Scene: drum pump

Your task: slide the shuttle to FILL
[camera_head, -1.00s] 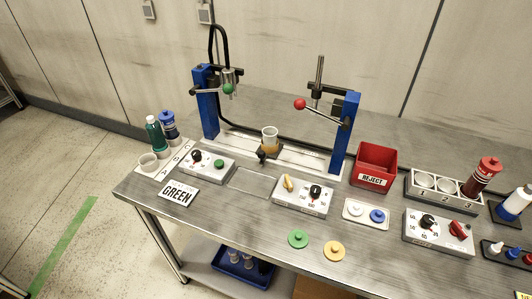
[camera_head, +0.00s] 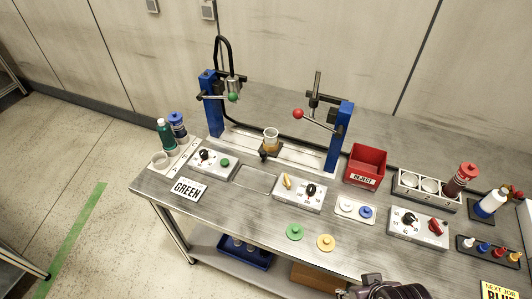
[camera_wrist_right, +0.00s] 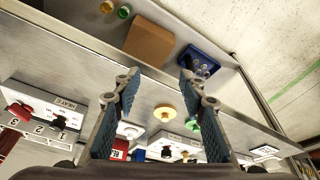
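The shuttle (camera_head: 268,154) is a small dark carriage with a knob at its front. It sits on the pale rail (camera_head: 305,163) between the two blue posts, near mid-rail. A clear cup (camera_head: 271,138) with amber contents stands on it. A nozzle with a green-knobbed lever (camera_head: 232,97) is on the left post, and a red-knobbed lever (camera_head: 298,113) is on the right post. No FILL marking is readable. My right gripper (camera_wrist_right: 160,82) is open and empty in the wrist view. It also shows at the bottom of the head view (camera_head: 385,288), well short of the shuttle. My left gripper is not in view.
Control boxes (camera_head: 300,190) stand in front of the rail. A red REJECT bin (camera_head: 366,166) is right of the right post. Green (camera_head: 294,232) and yellow (camera_head: 326,242) discs lie near the front edge.

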